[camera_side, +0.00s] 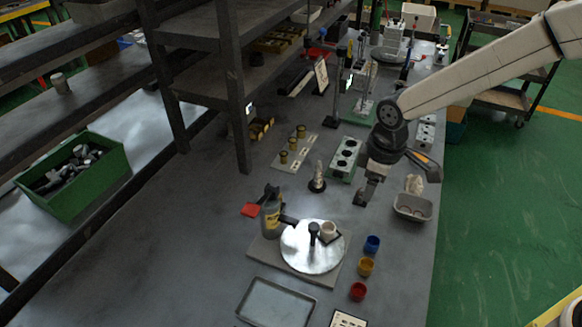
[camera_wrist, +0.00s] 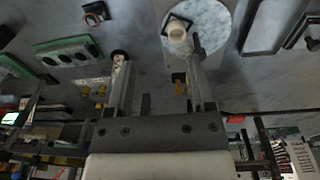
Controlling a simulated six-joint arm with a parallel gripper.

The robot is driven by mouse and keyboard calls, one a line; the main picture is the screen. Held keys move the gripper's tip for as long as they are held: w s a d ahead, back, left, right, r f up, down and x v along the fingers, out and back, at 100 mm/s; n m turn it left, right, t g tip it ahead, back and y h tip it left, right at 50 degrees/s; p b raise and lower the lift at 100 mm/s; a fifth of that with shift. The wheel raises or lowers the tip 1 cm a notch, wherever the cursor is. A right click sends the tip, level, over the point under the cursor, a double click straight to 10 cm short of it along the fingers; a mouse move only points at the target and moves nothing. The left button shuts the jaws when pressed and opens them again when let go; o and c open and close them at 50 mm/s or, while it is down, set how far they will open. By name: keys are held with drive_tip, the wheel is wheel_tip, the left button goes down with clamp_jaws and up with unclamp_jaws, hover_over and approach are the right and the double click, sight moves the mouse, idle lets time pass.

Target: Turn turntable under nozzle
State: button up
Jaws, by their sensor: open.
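The turntable is a round silver disc (camera_side: 303,262) on a grey square base, at the lower middle of the side view. In the wrist view, the disc (camera_wrist: 212,22) and cup (camera_wrist: 177,29) lie beyond my open fingers (camera_wrist: 158,60); the right finger partly hides the dispenser.
Blue (camera_side: 372,243), yellow (camera_side: 366,266) and red (camera_side: 358,291) cups line the turntable's right. An empty tray (camera_side: 275,303) lies in front. A grey bin (camera_side: 413,207) and green block (camera_side: 345,157) are near my gripper.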

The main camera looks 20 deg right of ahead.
sight(314, 226)
drive_tip(key=w+a+f+n, duration=0.1)
drive_tip(key=a, duration=0.2)
drive_tip(key=a+f+n, duration=0.1)
drive_tip(key=a+n, duration=0.1)
drive_tip(key=a, duration=0.2)
drive_tip(key=w+a+f+n+g, duration=0.1)
drive_tip(key=a+n, duration=0.1)
drive_tip(key=a, duration=0.2)
drive_tip(key=shift+w, duration=0.35)
drive_tip(key=shift+f, duration=0.2)
drive_tip(key=shift+f, duration=3.75)
clamp_jaws()
